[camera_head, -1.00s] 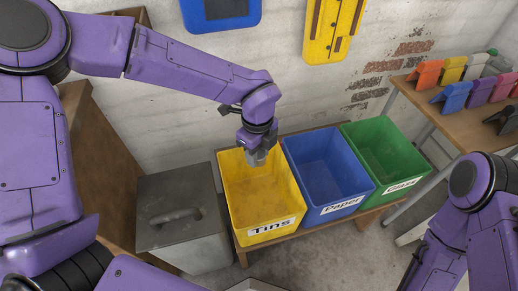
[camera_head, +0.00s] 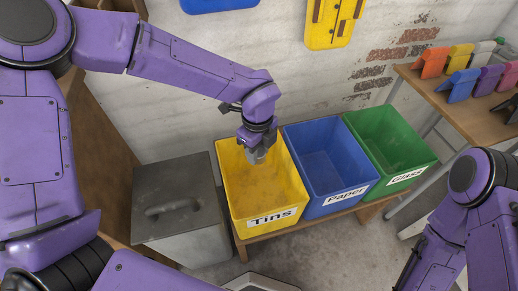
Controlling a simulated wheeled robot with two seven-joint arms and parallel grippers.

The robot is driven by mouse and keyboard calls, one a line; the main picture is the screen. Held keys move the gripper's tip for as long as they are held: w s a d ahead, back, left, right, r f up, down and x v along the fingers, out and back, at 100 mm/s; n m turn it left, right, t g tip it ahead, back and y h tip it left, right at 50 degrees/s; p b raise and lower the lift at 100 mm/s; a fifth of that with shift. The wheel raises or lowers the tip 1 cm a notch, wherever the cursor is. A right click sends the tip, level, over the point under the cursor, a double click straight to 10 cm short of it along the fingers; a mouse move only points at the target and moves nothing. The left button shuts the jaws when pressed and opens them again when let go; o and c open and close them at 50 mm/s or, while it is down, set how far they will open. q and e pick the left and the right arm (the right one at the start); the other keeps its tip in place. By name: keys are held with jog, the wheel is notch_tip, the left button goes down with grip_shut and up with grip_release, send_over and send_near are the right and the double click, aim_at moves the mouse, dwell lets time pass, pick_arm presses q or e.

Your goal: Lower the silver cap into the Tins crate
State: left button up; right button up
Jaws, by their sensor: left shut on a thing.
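The yellow Tins crate (camera_head: 235,190) stands at the left end of a row of three open crates, its label facing me. My left gripper (camera_head: 255,157) points down at the back of this crate's opening, its tips overlapping the yellow inside. It is shut on a small grey thing, taken to be the silver cap, which I can barely tell from the grey fingers. I cannot tell whether the tips are above or below the rim. My right arm is at the lower right; its gripper does not show.
A blue Paper crate (camera_head: 317,199) and a green Glass crate (camera_head: 415,160) stand right of the Tins crate on a low wooden bench (camera_head: 301,222). A grey lidded bin (camera_head: 190,240) stands left. A table (camera_head: 447,110) with several coloured clips is at the right.

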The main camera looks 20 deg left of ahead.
pick_arm(q)
jog(key=b, duration=0.9)
send_near(258, 197)
jog(key=shift+f+b, duration=0.85)
jog(key=shift+b, duration=1.8)
jog(key=shift+f+b, duration=1.8)
jog(key=shift+f, duration=0.65)
dwell(0.3)
jog(key=o, duration=1.1)
